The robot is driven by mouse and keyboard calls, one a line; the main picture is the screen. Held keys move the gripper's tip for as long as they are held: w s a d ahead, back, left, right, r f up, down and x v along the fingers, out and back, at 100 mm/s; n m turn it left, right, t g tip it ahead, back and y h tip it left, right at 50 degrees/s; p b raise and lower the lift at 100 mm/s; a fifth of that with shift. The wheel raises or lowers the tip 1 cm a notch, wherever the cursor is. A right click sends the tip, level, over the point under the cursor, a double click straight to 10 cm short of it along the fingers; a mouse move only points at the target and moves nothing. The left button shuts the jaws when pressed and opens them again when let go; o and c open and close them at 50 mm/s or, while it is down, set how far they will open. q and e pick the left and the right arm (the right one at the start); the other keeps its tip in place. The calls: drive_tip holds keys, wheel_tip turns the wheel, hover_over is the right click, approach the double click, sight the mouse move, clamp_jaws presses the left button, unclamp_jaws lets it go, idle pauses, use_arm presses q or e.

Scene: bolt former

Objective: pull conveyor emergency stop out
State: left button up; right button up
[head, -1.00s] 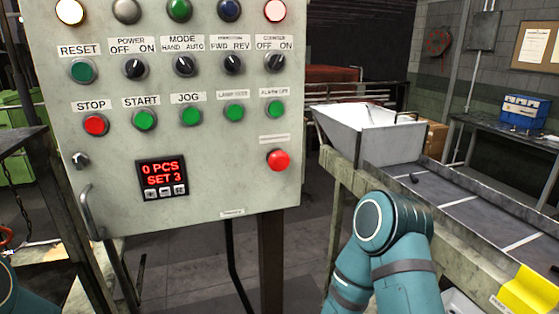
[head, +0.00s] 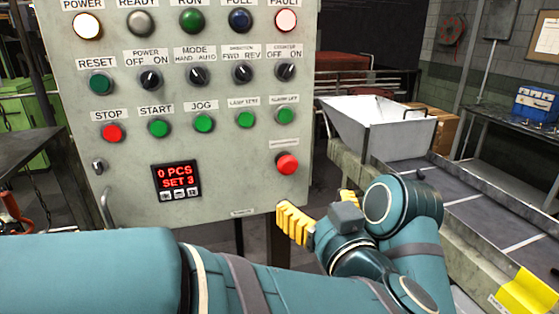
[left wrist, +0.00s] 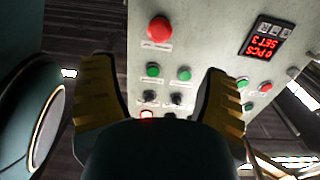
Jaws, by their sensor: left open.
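The emergency stop is a red mushroom button (head: 287,164) at the lower right of the grey control panel (head: 225,190), with a small label above it that is too small to read. In the left wrist view the panel appears upside down, with the red button (left wrist: 159,28) at the top, beyond and between the fingers. My left gripper (head: 317,206) is open and empty, with yellow fingers, just below and right of the button in the head view. It appears apart from the button. Its spread fingers also show in the left wrist view (left wrist: 160,95). My right gripper is not in view.
The panel carries several other knobs, buttons and lamps, a red-lit display (head: 176,180) and a metal handle (head: 106,208). A conveyor (head: 490,220) with a white hopper (head: 385,128) stands to the right. A yellow part (head: 527,292) is at the lower right.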

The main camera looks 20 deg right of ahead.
sight(290, 168)
use_arm(q)
drive_tip(key=w, duration=1.3)
drive_tip(key=shift+w+a, duration=0.15)
drive_tip(key=shift+w, duration=0.2)
clamp_jaws()
drive_tip(key=shift+s+r+p, duration=0.1)
drive_tip(key=shift+s+p, duration=0.35)
drive_tip(key=shift+p, duration=0.1)
unclamp_jaws()
drive_tip(key=shift+s, duration=0.1)
drive_tip(key=s, duration=1.2)
